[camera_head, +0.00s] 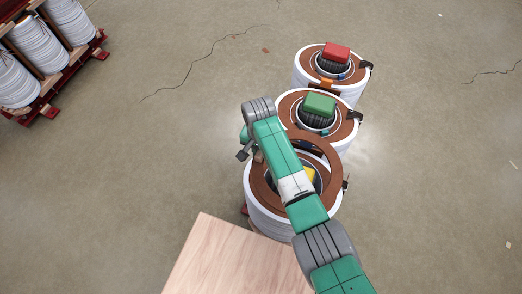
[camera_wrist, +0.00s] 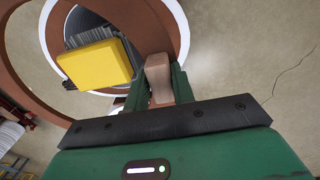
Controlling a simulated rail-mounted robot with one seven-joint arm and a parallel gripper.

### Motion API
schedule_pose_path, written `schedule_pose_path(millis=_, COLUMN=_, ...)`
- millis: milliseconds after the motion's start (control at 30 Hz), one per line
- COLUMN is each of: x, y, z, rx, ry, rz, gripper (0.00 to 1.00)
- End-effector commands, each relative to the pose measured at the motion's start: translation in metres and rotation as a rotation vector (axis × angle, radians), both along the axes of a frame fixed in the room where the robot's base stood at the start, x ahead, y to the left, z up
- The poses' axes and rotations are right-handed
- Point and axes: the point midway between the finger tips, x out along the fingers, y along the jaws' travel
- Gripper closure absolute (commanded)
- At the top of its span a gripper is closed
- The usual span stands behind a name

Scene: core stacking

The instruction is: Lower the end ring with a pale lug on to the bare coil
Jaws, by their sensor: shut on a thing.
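My gripper (camera_wrist: 158,78) is shut on the pale brown lug (camera_wrist: 157,68) of the end ring. The brown ring (camera_wrist: 22,68) curves away from the lug on the left of the wrist view. In the head view the ring (camera_head: 322,148) lies over the nearest white coil (camera_head: 266,221), around its core with a yellow block (camera_head: 310,174). The yellow block (camera_wrist: 98,64) also shows through the ring in the wrist view. My arm hides much of the ring and coil in the head view. I cannot tell whether the ring touches the coil.
Behind stand a coil with a green block (camera_head: 319,105) and one with a red block (camera_head: 336,52), both with brown rings on top. A wooden tabletop (camera_head: 225,262) is at the front. A red rack (camera_head: 88,57) of white coils stands upper left. Open floor lies around.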

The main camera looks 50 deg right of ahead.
Motion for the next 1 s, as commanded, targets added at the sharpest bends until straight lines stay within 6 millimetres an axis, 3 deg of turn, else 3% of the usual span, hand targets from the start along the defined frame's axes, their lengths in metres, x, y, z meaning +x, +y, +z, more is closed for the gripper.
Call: schedule_pose_path(millis=1000, x=0.000, y=0.000, z=-0.032, rx=0.000, ry=0.000, rz=0.000, gripper=1.00)
